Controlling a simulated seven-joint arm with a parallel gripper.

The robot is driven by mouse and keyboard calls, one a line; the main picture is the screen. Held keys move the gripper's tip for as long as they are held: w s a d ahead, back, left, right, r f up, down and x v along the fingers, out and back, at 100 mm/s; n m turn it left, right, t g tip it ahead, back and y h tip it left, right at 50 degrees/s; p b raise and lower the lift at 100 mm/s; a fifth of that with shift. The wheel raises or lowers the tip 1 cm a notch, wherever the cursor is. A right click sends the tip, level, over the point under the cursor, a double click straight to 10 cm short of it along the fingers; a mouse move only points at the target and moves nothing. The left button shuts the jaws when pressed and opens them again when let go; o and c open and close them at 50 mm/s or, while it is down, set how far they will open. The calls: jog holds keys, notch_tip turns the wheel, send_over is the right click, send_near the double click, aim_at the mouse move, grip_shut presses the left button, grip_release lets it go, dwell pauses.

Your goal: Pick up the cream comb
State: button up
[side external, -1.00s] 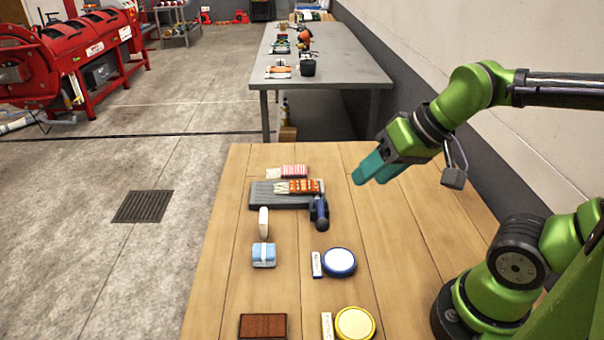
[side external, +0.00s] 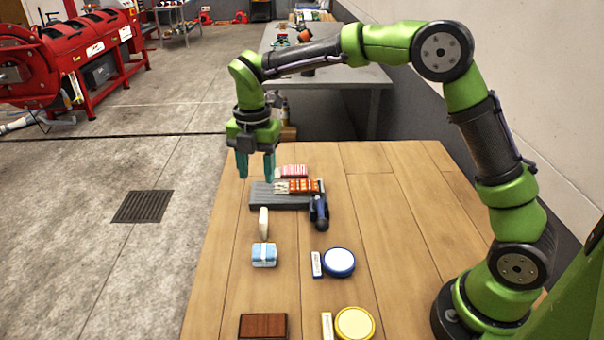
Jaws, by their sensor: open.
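A narrow cream piece (side external: 263,222), which appears to be the cream comb, stands on the wooden table (side external: 400,230), between the grey ribbed board and a light blue block. Its teeth are too small to make out. My gripper (side external: 256,171) points down with its two teal fingers apart and nothing between them. In the picture it is above the cream piece, by the left end of the grey board. Its exact height over the table cannot be told.
The grey ribbed board (side external: 262,202) carries a red patterned piece (side external: 300,186); a pink striped one (side external: 291,171) lies behind. A dark blue-handled tool (side external: 319,212) leans by the board. Nearer are the blue block (side external: 264,255), a blue-rimmed tin (side external: 339,262), a yellow tin (side external: 355,323) and a brown block (side external: 263,326).

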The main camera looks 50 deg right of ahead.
aim_at(263, 215)
notch_tip(263, 215, down, 16)
jog(key=n, duration=0.3)
jog(key=shift+s+d, duration=0.1)
dwell(0.5)
jog(key=shift+r, duration=0.1)
grip_shut()
